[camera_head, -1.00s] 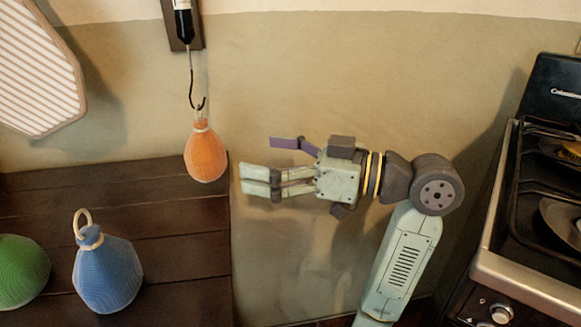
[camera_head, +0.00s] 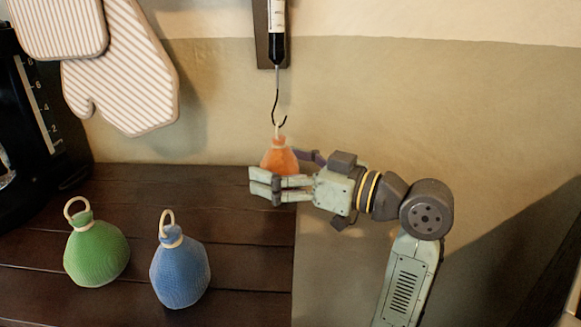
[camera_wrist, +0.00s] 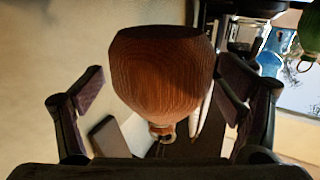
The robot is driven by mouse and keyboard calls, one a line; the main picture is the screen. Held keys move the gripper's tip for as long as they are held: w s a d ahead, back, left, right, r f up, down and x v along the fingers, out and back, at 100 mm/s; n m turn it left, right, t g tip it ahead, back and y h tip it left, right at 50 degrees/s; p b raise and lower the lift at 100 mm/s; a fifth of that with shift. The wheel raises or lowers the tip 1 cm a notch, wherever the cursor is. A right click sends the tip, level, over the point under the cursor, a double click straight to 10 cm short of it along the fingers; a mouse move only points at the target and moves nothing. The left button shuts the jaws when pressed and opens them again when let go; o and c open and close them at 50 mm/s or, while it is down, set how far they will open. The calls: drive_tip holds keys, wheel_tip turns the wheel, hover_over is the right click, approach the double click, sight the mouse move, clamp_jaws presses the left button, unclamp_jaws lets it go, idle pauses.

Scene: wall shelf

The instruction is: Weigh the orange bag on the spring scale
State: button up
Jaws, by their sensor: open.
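The orange bag (camera_head: 280,155) hangs by its pale loop from the dark hook of the spring scale (camera_head: 276,45) on the wall. Its lower part is hidden behind my gripper (camera_head: 265,186). In the wrist view the orange bag (camera_wrist: 165,75) fills the middle, with its loop toward the bottom of the picture. My gripper's two fingers stand apart on either side of it in that view, with gaps visible. My gripper is open, around or very near the bag. The green bag (camera_head: 97,253) and the blue bag (camera_head: 181,272) stand on the dark wooden counter, loops up.
Striped oven mitts (camera_head: 130,85) hang on the wall at upper left. A dark appliance with a numbered scale (camera_head: 45,110) stands at the far left. The wooden counter (camera_head: 140,190) is clear behind the green and blue bags.

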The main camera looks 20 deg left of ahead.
drive_tip(key=shift+c, duration=0.6)
drive_tip(key=c, duration=1.6)
drive_tip(key=shift+w+d+r+p, duration=0.15)
drive_tip(key=shift+r+p, duration=0.3)
drive_tip(key=shift+r, duration=0.2)
drive_tip(key=shift+r, duration=0.1)
